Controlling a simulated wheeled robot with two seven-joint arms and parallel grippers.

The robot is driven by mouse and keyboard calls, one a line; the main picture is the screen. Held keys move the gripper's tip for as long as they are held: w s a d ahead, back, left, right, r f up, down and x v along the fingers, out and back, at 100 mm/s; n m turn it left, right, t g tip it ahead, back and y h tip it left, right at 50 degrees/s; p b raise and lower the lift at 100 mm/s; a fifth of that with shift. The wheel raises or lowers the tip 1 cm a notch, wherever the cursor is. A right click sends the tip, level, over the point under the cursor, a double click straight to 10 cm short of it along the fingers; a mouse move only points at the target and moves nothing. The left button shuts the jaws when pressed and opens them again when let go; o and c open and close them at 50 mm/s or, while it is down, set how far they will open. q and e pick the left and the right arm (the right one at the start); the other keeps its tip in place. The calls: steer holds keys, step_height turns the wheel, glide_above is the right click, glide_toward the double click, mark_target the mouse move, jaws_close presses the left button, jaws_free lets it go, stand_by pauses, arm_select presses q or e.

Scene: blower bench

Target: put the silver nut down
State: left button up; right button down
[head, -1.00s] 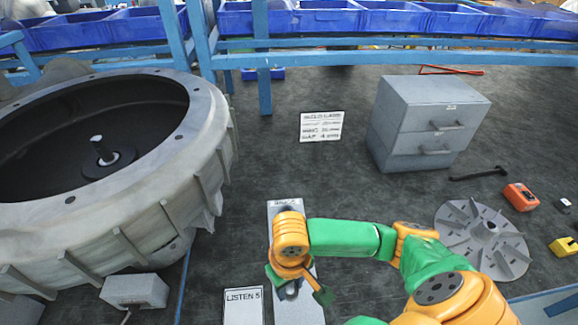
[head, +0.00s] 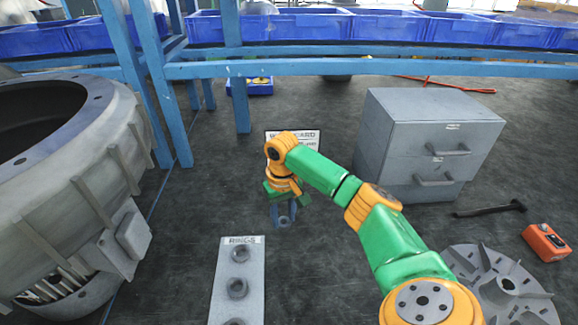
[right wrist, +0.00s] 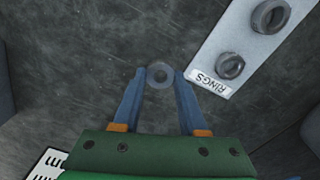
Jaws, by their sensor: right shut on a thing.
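My right gripper (head: 284,214) is shut on the silver nut (right wrist: 160,86), a small grey ring held between the blue fingertips in the right wrist view. In the head view the nut (head: 284,222) is small, partly hidden between the fingers, and over the dark floor. It is beyond and to the right of the RINGS board. I cannot tell whether the nut touches the floor. My left gripper is not in view.
The pale RINGS board (head: 222,275) holds several dark rings. A white sign (head: 305,136) stands behind my gripper. A grey drawer cabinet (head: 425,145) is at right, a finned disc (head: 480,275) nearer, and the large blower housing (head: 70,200) at left. Dark floor is clear around the gripper.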

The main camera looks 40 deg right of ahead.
mark_target(289, 233)
steer(key=f, duration=0.1)
steer(key=d+f, duration=0.1)
steer(key=f, duration=0.1)
steer(key=d+f, duration=0.1)
steer(key=f, duration=0.1)
steer(key=shift+w+d+f, duration=0.1)
steer(key=shift+f, duration=0.3)
steer(key=shift+f, duration=0.1)
steer(key=shift+f, duration=0.15)
steer(key=shift+c, duration=2.2)
jaws_free()
step_height(289, 233, up, 13)
steer(key=shift+f, duration=0.2)
